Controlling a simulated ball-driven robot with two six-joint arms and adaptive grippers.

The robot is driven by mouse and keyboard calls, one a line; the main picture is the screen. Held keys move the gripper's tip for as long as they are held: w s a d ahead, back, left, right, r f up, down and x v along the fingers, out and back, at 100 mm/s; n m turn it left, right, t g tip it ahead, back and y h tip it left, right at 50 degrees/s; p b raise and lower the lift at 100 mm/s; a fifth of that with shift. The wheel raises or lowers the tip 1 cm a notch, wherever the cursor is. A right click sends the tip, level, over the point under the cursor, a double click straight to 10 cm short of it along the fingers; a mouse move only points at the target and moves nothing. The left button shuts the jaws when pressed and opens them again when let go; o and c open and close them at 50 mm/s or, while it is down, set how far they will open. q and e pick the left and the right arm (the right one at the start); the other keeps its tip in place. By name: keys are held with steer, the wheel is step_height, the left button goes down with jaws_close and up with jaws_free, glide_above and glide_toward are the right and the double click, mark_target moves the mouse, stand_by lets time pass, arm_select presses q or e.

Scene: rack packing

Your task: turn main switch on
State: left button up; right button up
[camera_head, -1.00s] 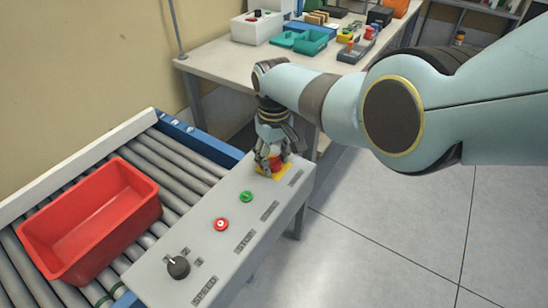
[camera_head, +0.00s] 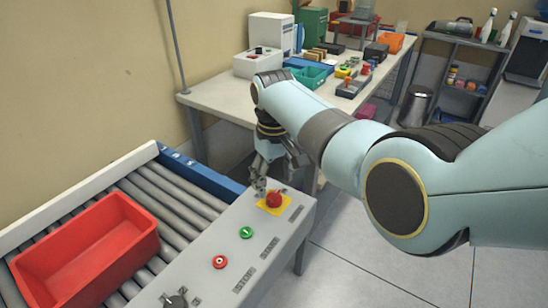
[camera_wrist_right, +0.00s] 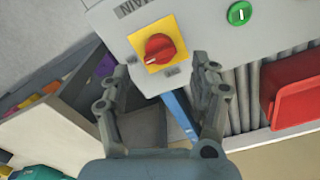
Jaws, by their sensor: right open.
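The main switch (camera_head: 273,199) is a red rotary knob on a yellow square plate at the far end of the grey control panel (camera_head: 215,285). In the right wrist view the knob (camera_wrist_right: 158,48) shows whole, with a pale mark at its lower left edge. I cannot read its position labels. My right gripper (camera_head: 272,176) is open and empty, behind and a little above the switch in the head view, apart from it. In the wrist view its fingertips (camera_wrist_right: 160,75) stand on either side below the yellow plate. My left gripper is not in view.
A green button (camera_head: 246,232), a red button (camera_head: 220,262) and a dark knob (camera_head: 176,300) sit along the panel. A red bin (camera_head: 128,215) rests on the roller conveyor (camera_head: 165,190) at left. A cluttered table (camera_head: 215,97) stands behind my right arm.

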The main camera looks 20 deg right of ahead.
mark_target(274, 194)
step_height(274, 194, up, 7)
steer(key=shift+f, duration=0.1)
stand_by(0.4)
